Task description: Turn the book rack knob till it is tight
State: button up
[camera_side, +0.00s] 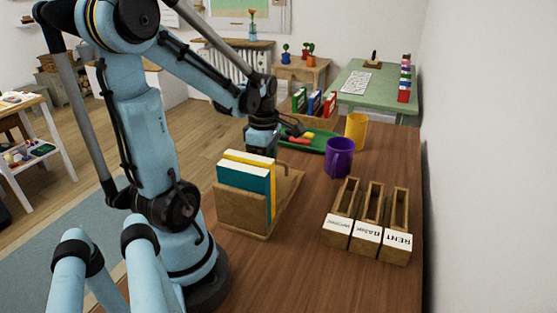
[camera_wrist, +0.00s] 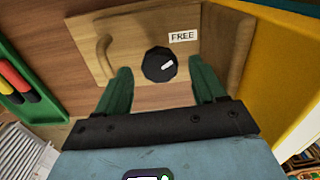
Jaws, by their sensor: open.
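The wooden book rack (camera_side: 240,212) stands on the brown table in the side view, holding a teal book (camera_side: 243,189) and a yellow book (camera_side: 247,158). In the wrist view the rack's wooden base (camera_wrist: 121,48) carries a black faceted knob (camera_wrist: 157,66) with a white mark. A label reading FREE (camera_wrist: 183,37) is beside the knob, and the mark points up and right towards it. My gripper (camera_wrist: 161,80) is open, with its green fingers on either side of the knob in the picture; contact cannot be told. In the side view the books hide the knob and my fingertips.
A green tray (camera_side: 305,141) with coloured pieces lies behind the rack. A purple mug (camera_side: 339,158) and a yellow mug (camera_side: 356,131) stand to the right. Several labelled wooden boxes (camera_side: 367,222) are at the front right. Bare table lies between rack and boxes.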

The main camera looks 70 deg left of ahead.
jog(key=shift+f, duration=0.55)
jog(key=c, duration=1.1)
